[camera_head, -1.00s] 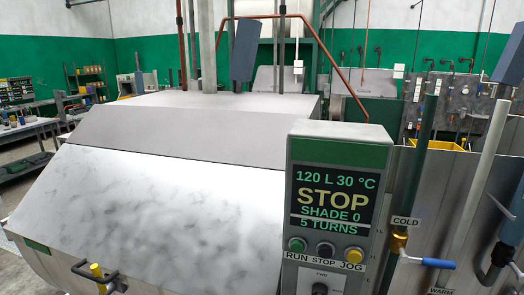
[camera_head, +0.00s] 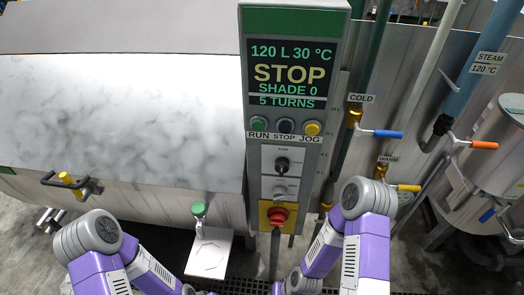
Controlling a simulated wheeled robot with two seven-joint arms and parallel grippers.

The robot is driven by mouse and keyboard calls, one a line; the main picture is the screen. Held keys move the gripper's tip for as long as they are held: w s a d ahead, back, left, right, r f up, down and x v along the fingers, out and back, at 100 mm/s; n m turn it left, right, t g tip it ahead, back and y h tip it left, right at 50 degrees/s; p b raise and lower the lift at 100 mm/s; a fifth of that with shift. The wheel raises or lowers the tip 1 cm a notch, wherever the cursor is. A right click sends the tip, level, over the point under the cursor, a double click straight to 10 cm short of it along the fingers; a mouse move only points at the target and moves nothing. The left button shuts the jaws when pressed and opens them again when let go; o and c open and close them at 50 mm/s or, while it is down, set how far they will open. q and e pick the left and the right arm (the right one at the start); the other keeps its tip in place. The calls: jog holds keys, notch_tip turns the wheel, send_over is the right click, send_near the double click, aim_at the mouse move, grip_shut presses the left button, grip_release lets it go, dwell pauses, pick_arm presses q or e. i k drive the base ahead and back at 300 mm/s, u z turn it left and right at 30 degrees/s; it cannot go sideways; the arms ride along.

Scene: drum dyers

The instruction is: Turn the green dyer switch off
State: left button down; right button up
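The dyer control panel (camera_head: 258,150) with a green top band stands right of the pale drum housing. Its screen (camera_head: 290,75) reads 120 L 30 °C, STOP, SHADE 0, 5 TURNS. At its bottom is a red rotary switch (camera_head: 278,215) on a yellow plate. Above it are a black selector knob (camera_head: 282,164) and a pale knob (camera_head: 280,192). The row above has a green RUN button (camera_head: 258,124), a dark STOP button (camera_head: 285,126) and a yellow JOG button (camera_head: 312,128). My purple arms reach in from below, apart from the panel face; neither gripper's fingers show.
Right of the panel are a blue cold-water lever (camera_head: 382,133), a yellow warm lever (camera_head: 404,187) and an orange steam lever (camera_head: 484,145). A green-knobbed valve (camera_head: 198,209) sits above a white plate (camera_head: 208,258) at lower left. A black drum handle (camera_head: 67,183) projects at left.

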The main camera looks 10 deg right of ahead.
aim_at(277, 216)
jog(key=u, duration=0.85)
jog(key=k, duration=1.25)
jog(key=z, duration=0.75)
jog(key=i, duration=1)
